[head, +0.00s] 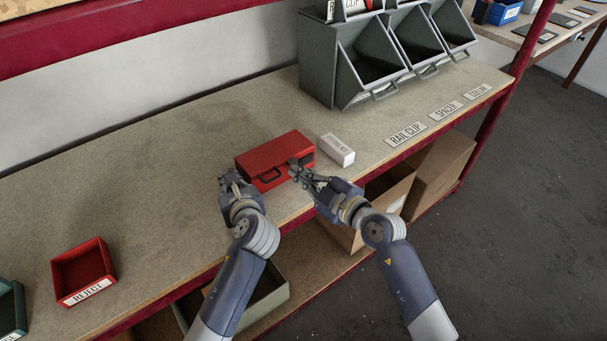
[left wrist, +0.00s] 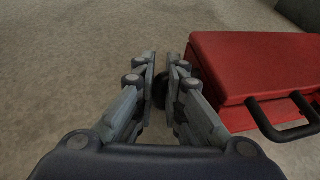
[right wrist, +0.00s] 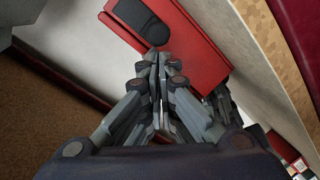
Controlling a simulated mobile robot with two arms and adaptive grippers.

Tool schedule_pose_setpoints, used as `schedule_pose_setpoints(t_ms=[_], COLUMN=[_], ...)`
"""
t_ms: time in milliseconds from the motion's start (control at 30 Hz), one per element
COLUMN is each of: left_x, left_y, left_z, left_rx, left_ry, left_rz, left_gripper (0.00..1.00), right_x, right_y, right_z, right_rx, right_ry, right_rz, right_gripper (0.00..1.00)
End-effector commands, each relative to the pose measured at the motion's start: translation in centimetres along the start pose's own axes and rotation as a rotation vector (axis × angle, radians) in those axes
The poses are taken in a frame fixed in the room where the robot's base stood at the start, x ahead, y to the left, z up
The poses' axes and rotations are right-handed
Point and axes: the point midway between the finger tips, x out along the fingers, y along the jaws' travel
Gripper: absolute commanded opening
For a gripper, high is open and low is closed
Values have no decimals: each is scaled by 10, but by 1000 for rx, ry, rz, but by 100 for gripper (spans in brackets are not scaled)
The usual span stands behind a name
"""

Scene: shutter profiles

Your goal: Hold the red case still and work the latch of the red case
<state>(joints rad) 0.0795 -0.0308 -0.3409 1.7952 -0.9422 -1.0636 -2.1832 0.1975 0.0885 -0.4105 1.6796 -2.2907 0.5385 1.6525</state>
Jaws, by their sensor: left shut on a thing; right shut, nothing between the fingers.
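The red case (head: 275,155) lies closed on the workbench, with a dark handle (head: 269,175) on its front. In the left wrist view the case (left wrist: 245,65) is right of my left gripper (left wrist: 162,75), which is shut on a small dark part at the case's left end. In the head view my left gripper (head: 232,180) is at the left front corner. My right gripper (head: 298,170) is shut and empty at the right front of the case. In the right wrist view its fingertips (right wrist: 154,58) are by the dark latch (right wrist: 142,18); contact is unclear.
A small white box (head: 337,149) stands just right of the case. Grey bins (head: 345,75) stand at the back right, with labels such as RAIL CLIP (head: 405,135) before them. A red REJECT tray (head: 83,272) is at the left. The bench between tray and case is clear.

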Motion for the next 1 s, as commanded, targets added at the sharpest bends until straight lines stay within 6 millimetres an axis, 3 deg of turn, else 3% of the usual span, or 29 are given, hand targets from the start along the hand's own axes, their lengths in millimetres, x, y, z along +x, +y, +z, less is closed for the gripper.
schedule_pose_setpoints(t_ms=[367, 633, 1000], left_x=[0, 0, 0], left_y=[0, 0, 0], left_z=[0, 0, 0], left_rx=[1, 1, 1], left_ry=[0, 0, 0], left_rz=[0, 0, 1], left_gripper=[0, 0, 0], right_x=[0, -1, -2], right_y=[0, 14, 13], right_z=[2, 17, 14], right_rx=[2, 2, 2], right_ry=[0, -1, 1], right_rz=[0, 0, 0], right_gripper=[0, 0, 0])
